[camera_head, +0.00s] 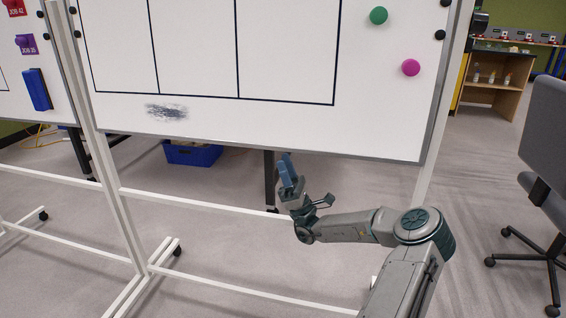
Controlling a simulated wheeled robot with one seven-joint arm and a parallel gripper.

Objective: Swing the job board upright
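A large whiteboard (290,125) with a black ruled grid fills the upper middle of the head view, held in a white wheeled frame (122,215). Its top is out of view, and I cannot tell how far it tilts. A second whiteboard (55,105) at the left carries magnets marked JOB 42 (14,7) and JOB 35 (27,44). Which one is the job board is not clear. My gripper (308,180) is just below the middle board's lower edge, empty, its fingers spread apart. I cannot tell whether it touches the board.
A green magnet (378,16) and a magenta magnet (411,68) sit on the middle board. A blue bin (192,153) is behind it. An office chair (545,150) stands at the right, a wooden shelf (492,88) beyond. The carpet between frame and chair is clear.

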